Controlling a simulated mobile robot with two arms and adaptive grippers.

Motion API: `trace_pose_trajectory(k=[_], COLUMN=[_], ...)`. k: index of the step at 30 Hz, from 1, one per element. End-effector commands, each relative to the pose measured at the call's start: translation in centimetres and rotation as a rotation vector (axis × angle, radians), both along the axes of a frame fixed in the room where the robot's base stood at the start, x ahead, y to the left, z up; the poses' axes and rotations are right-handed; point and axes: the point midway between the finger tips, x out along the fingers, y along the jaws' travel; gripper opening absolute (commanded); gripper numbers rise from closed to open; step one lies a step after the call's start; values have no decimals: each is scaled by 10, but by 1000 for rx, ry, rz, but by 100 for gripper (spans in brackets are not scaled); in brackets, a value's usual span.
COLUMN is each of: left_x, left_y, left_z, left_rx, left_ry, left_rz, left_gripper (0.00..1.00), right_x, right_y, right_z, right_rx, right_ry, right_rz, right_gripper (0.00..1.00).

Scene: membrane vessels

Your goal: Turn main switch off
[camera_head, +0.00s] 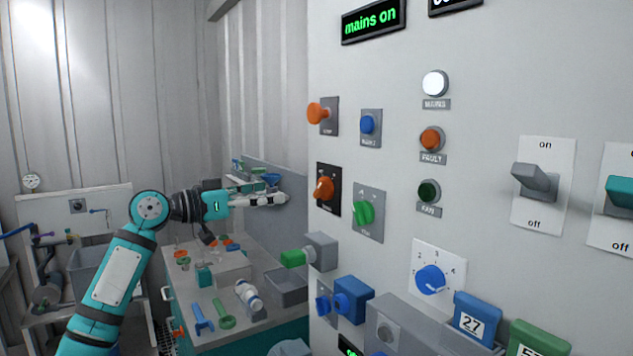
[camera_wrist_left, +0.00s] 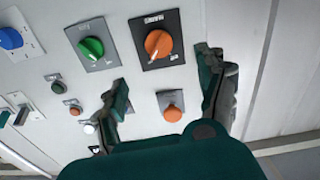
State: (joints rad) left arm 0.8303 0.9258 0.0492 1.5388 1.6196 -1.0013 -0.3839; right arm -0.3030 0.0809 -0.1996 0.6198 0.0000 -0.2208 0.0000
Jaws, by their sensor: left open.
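The main switch (camera_head: 325,188) is an orange rotary knob on a black plate on the grey panel. In the left wrist view the same orange knob (camera_wrist_left: 158,44) shows with its black plate and a label, partly legible. A display (camera_head: 373,20) above reads "mains on" in green. My left gripper (camera_head: 284,198) is to the left of the switch in the head view, pointing toward the panel. In the left wrist view my left gripper (camera_wrist_left: 164,76) has its fingers spread, with nothing between them; the knob lies beyond the fingertips. My right gripper is in neither view.
Near the switch are an orange button (camera_head: 316,113), a blue button (camera_head: 368,124) and a green knob (camera_head: 363,212). A green-ended grey box (camera_head: 320,251) juts out below. Lever switches (camera_head: 536,181) are farther right. A bench (camera_head: 215,309) with loose parts stands left of the panel.

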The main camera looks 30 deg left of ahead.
Motion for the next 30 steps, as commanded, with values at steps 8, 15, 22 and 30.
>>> trace_pose_trajectory(k=[8, 15, 22, 30], left_x=[55, 91, 106, 107], left_y=[-33, -54, -62, -63], left_z=[6, 3, 1, 0], left_rx=[-4, -4, -1, 0], left_ry=[1, 1, 1, 0], left_rz=[-1, 0, 2, 2], left_gripper=[73, 73, 73, 73], right_x=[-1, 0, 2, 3], right_y=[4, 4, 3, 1], right_z=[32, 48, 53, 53], right_rx=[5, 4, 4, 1], right_ry=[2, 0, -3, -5], right_rz=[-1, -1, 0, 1], right_gripper=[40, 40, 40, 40])
